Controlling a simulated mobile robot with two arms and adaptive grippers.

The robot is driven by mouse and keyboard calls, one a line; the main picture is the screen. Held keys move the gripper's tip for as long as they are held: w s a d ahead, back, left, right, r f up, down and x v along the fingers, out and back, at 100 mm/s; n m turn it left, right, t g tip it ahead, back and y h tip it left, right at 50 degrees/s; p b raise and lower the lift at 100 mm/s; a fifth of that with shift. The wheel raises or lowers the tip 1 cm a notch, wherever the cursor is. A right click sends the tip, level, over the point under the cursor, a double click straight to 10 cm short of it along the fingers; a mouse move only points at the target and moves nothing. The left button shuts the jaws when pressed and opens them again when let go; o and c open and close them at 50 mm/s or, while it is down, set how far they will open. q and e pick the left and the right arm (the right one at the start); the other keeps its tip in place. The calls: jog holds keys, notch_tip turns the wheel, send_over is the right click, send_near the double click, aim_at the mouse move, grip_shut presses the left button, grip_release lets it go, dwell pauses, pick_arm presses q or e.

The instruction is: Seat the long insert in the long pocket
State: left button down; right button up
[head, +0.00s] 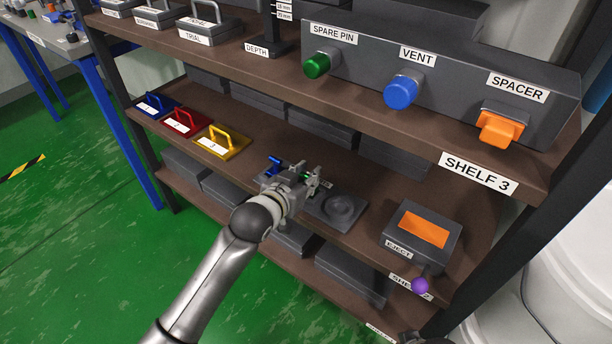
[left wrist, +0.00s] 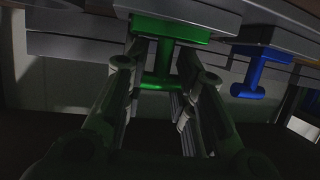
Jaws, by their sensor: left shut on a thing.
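My left gripper (head: 308,182) reaches over the middle shelf. It is shut on a green T-shaped handle (head: 306,176), which shows between the fingers in the left wrist view (left wrist: 164,66). A blue T-shaped handle (head: 273,166) stands just left of the gripper; it also shows at the right of the left wrist view (left wrist: 258,70). I cannot tell which handle belongs to the long insert. The long pocket cannot be made out, as the gripper and wrist cover that part of the shelf.
A grey block with a round form (head: 341,208) lies right of the gripper. Further right stands the EJECT box (head: 418,238) with an orange top. Blue, red and yellow handled plates (head: 221,143) lie left. The shelf above (head: 375,115) overhangs behind.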

pick_arm(q)
jog(key=c, duration=1.2)
grip_release()
jog(key=shift+f, duration=0.1)
jog(key=shift+r, duration=0.2)
jog(key=shift+s+a, duration=0.15)
jog(key=shift+s, duration=0.15)
jog(key=p+v, duration=0.2)
jog(key=v, duration=0.9)
jog(key=shift+s+p, duration=0.15)
jog(key=shift+p, duration=0.15)
pick_arm(e)
notch_tip(320, 180, down, 9)
jog(key=s, duration=0.1)
jog(key=shift+g, duration=0.3)
pick_arm(q)
jog(key=s+a+f+n+g+y, duration=0.25)
jog(key=a+f, duration=0.25)
jog(key=f, duration=0.8)
jog(key=s+a+f+g+y, duration=0.2)
jog(key=s+a+f, duration=0.3)
jog(key=s+f, duration=0.5)
jog(key=s+a+f+g+y, duration=0.1)
jog(key=s+a+f+g, duration=0.4)
jog(key=s+f, duration=0.6)
jog(key=shift+s+f+n+y, duration=0.3)
jog(key=shift+s+n+y, duration=0.05)
jog(key=shift+s+n, duration=0.15)
pick_arm(e)
jog(key=shift+r, duration=0.1)
